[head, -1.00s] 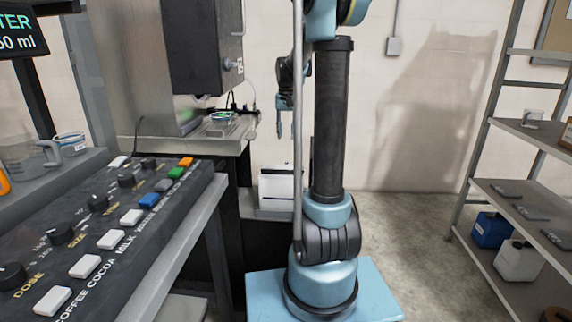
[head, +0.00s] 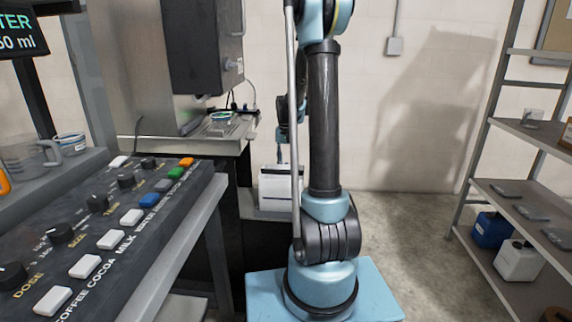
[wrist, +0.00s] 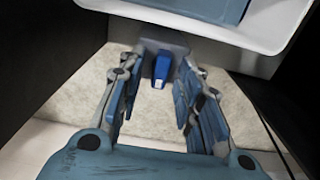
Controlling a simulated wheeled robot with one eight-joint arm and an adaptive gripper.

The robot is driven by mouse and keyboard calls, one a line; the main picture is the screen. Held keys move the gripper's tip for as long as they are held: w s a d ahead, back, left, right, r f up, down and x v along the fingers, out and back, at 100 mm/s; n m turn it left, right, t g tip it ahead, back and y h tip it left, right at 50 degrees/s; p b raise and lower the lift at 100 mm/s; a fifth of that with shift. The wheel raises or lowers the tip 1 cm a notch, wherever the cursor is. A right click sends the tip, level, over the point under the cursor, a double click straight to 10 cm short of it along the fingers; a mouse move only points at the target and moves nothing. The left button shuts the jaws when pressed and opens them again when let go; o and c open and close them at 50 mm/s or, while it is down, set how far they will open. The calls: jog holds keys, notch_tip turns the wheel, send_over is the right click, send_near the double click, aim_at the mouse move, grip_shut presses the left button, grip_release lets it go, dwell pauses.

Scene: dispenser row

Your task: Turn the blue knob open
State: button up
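In the wrist view, the blue knob (wrist: 161,68) sits on a grey mount below a pale body with a blue face. My gripper (wrist: 158,85) is open, with its two blue-grey fingers apart on either side of the knob. I see a gap on both sides, so the fingers do not appear to touch it. In the head view, I cannot make out this knob. My gripper (head: 283,138) there is small and mostly hidden behind my own arm.
A panel (head: 135,218) with several black knobs and coloured buttons, one of them blue, is at left. A steel counter (head: 205,143) stands behind it, with a white box (head: 277,190) lower down. A shelf rack (head: 520,193) stands at right.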

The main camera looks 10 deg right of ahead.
jog(key=shift+f, duration=0.1)
jog(key=shift+c, duration=0.4)
grip_shut()
jog(key=n, duration=0.4)
jog(key=shift+a+n, duration=0.1)
jog(key=shift+n, duration=0.3)
jog(key=n, duration=0.9)
jog(key=shift+s+a, duration=0.1)
jog(key=shift+a, duration=0.05)
jog(key=shift+n, duration=2.1)
